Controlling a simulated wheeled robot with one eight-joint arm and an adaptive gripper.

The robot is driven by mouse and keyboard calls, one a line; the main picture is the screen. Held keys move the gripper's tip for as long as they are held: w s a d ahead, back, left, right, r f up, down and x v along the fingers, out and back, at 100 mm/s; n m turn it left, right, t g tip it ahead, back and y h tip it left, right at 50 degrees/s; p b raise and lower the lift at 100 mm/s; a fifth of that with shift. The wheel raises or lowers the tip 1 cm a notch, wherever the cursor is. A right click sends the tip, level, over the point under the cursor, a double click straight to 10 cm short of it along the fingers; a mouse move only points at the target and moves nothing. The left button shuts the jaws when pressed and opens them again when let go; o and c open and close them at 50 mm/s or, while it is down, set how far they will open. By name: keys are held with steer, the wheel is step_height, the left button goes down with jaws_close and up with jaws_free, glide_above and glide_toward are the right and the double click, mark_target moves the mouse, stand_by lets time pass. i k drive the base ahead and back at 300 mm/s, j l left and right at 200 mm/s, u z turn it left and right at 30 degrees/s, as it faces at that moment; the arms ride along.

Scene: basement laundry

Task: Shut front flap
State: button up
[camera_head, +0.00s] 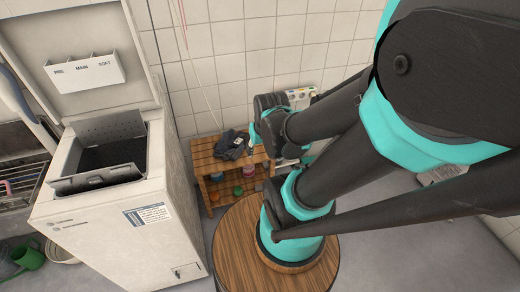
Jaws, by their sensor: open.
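A white top-loading washer (118,220) stands at the left with its lid (85,85) raised. Inside its top opening is a grey drum. The front flap (98,178) is a grey metal plate at the near edge of the drum opening, tilted up and out. The rear flap (110,126), a perforated plate, stands up at the far edge. The dark opening shows between them. My gripper (288,158) is well to the right of the washer, beyond my arm links. It is open, touches neither flap, and its fingers are mostly hidden.
A wooden slatted shelf (206,163) with a dark cloth (231,145) stands right of the washer against the tiled wall. A wire rack (22,182) and a green watering can (27,256) are at the left.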

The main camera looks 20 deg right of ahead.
mark_target(99, 184)
steer(key=l+u, duration=0.1)
steer(key=u, duration=0.35)
steer(key=l+u, duration=0.1)
steer(key=u, duration=0.35)
steer(key=k+u, duration=0.1)
steer(key=u, duration=0.35)
steer(key=k+l+u, duration=0.1)
steer(key=u, duration=0.35)
